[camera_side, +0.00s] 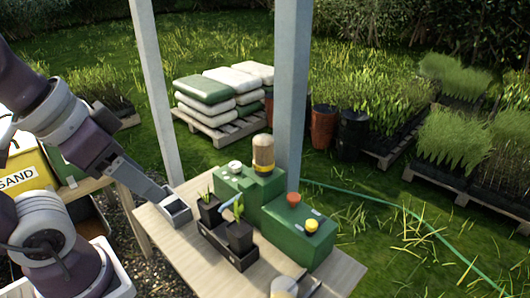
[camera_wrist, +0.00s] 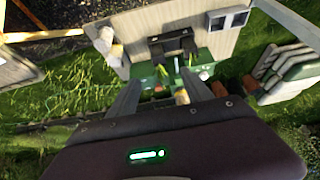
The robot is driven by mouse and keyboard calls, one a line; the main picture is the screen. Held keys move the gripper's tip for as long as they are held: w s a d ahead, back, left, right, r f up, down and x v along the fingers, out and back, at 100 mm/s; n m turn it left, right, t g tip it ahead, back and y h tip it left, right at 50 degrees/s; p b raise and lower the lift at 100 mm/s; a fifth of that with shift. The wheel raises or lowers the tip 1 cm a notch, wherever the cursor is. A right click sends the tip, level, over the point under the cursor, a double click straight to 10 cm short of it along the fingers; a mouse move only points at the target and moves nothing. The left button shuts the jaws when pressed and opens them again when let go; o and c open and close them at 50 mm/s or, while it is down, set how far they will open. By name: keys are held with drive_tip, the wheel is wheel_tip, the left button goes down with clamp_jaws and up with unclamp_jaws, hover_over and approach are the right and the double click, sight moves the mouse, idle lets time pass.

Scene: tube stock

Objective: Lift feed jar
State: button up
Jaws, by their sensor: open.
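In the wrist view a small tan shape (camera_wrist: 182,97), probably this jar, shows between the fingers. My gripper (camera_wrist: 163,92) is open, its two grey fingers apart with nothing held. In the side view my gripper (camera_side: 164,193) is over the left end of the table, well left of the jar. Only one finger shows clearly there.
A black tray of potted seedlings (camera_side: 241,262) stands in front of the green block. A small grey box (camera_side: 178,213) is by my gripper. A red knob (camera_side: 294,199) and yellow knob (camera_side: 312,225) top the block. A white post (camera_side: 290,95) rises close behind the jar.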

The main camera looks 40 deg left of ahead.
drive_tip(key=shift+o, duration=1.2)
drive_tip(key=w+a+r+n+g, duration=0.1)
drive_tip(key=w+r+n, duration=0.2)
drive_tip(key=w, duration=0.2)
drive_tip(key=w+r+n+g, duration=0.1)
drive_tip(key=w+r+n, duration=0.15)
drive_tip(key=w, duration=0.25)
drive_tip(key=n+g+y, duration=0.1)
drive_tip(key=n+g, duration=0.2)
drive_tip(key=n, duration=0.7)
hover_over(263, 148)
drive_tip(key=w, duration=0.2)
drive_tip(key=f, duration=0.3)
drive_tip(key=a+f, duration=0.1)
drive_tip(key=f, duration=0.1)
drive_tip(key=shift+f, duration=0.1)
drive_tip(key=f, duration=0.7)
drive_tip(key=a+f, duration=0.1)
drive_tip(key=f, duration=0.3)
drive_tip(key=shift+w+a+f, duration=0.1)
drive_tip(key=shift+f, duration=0.25)
drive_tip(key=c, duration=1.6)
